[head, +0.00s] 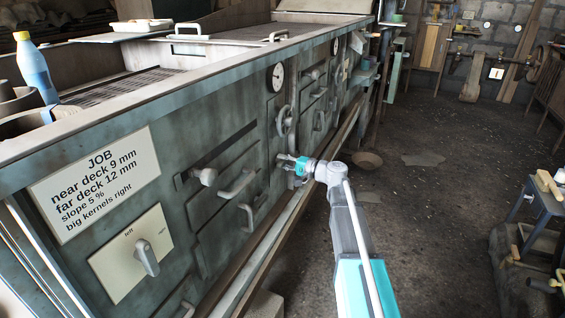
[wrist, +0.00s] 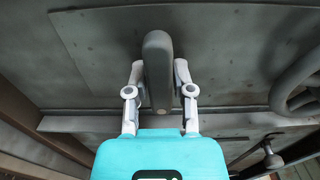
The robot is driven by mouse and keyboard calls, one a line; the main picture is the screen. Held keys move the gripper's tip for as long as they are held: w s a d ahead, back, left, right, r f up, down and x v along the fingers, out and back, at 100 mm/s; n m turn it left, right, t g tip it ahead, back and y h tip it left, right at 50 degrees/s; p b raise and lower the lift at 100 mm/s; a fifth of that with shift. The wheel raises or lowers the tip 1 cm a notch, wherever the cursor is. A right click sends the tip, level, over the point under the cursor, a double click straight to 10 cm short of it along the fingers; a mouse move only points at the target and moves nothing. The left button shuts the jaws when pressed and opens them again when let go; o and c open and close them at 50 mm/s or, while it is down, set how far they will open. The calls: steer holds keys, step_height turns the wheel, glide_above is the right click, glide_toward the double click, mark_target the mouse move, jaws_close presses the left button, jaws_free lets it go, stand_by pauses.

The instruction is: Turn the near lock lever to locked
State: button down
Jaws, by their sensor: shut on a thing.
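A dark grey, rounded lever (wrist: 158,60), which looks like the near lock lever, stands out from a flat metal panel in the wrist view. It points along the picture's upright direction there. My gripper (wrist: 159,88) has one finger on each side of it and is shut on it. In the head view my gripper (head: 287,162) reaches the machine's front at the middle of the picture and mostly hides the lever. No locked or unlocked marking can be read at the lever.
The long green-grey machine (head: 110,125) fills the left. A round-knobbed lever (head: 205,177), a bar handle (head: 240,183) and a handwheel (head: 284,120) stand out near my gripper. A selector knob (head: 147,258) is nearer. The dark floor (head: 440,220) to the right is mostly open.

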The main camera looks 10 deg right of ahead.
steer(key=shift+n, duration=0.3)
steer(key=n, duration=0.3)
steer(key=shift+n, duration=0.3)
steer(key=n, duration=0.4)
steer(key=shift+n, duration=0.3)
steer(key=n, duration=0.8)
steer(key=shift+n, duration=0.3)
steer(key=c, duration=0.5)
jaws_free()
